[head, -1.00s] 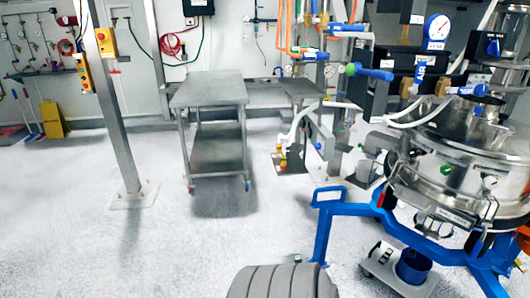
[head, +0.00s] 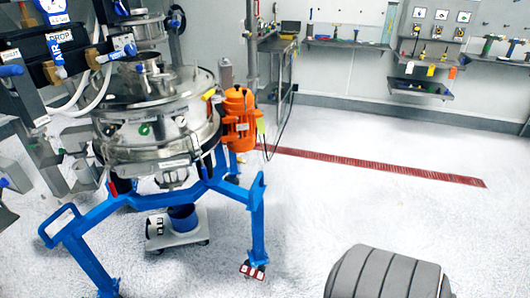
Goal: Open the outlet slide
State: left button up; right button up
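The round steel powder sifter (head: 150,143) stands in the left half of the head view, held in a blue frame (head: 215,185) with legs. An outlet part (head: 172,178) shows under its body, small and partly behind the frame. I cannot make out the outlet slide or whether it is open. A blue bucket (head: 183,218) stands below the outlet on a small wheeled dolly (head: 178,238). Neither of my grippers is in view.
An orange motor (head: 238,120) is on the sifter's right side. Steel pipes and hoses crowd the upper left. A red floor grate (head: 380,167) runs across the open white floor at right. Wall shelves (head: 420,88) with tools line the back wall.

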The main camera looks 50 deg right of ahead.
aim_at(170, 211)
jog(key=z, duration=1.35)
jog(key=i, duration=1.65)
